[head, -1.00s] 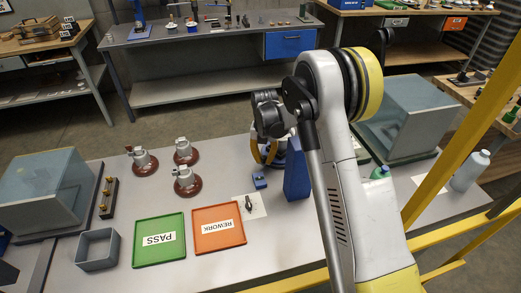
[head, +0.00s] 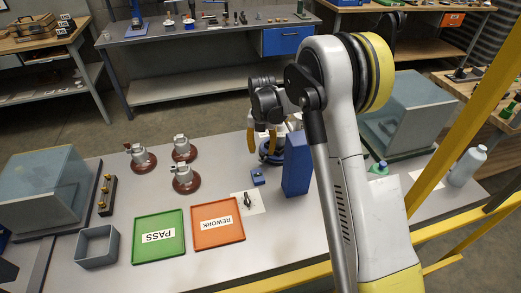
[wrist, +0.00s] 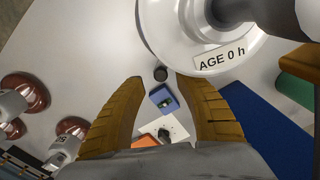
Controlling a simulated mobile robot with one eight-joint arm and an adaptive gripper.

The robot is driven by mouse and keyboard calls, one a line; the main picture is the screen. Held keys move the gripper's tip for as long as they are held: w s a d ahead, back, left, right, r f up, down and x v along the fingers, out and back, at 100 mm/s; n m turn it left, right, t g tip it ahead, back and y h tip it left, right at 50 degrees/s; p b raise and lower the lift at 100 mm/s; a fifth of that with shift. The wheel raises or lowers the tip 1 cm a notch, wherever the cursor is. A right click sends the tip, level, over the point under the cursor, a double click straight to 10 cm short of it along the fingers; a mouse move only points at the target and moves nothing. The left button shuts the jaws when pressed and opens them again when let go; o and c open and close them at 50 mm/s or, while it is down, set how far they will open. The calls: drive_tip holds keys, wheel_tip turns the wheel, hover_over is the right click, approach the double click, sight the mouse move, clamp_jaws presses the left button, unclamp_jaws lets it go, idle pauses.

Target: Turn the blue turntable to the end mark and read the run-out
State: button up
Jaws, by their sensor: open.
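My gripper (head: 262,142) is open, its two yellow-orange fingers pointing down near the blue turntable (head: 270,156), which is partly hidden by my gripper and a tall blue block. In the wrist view, the fingers (wrist: 158,82) are apart with nothing gripped between them. A white round body with the label "AGE 0 h" (wrist: 222,62) fills the top right there, close beyond the right finger. A dark round knob (wrist: 160,73) and a small blue block with a green window (wrist: 166,99) show between the fingers; this block (head: 258,177) lies before the turntable. No end mark or run-out reading is legible.
The tall blue block (head: 297,165) stands just right of the turntable. A white sheet with a dark part (head: 248,202), an orange REWORK tray (head: 218,242) and a green PASS tray (head: 158,255) lie in front.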

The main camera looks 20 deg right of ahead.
wheel_tip(320, 180, up, 8)
drive_tip(key=shift+r, duration=0.2)
drive_tip(key=shift+o, duration=0.2)
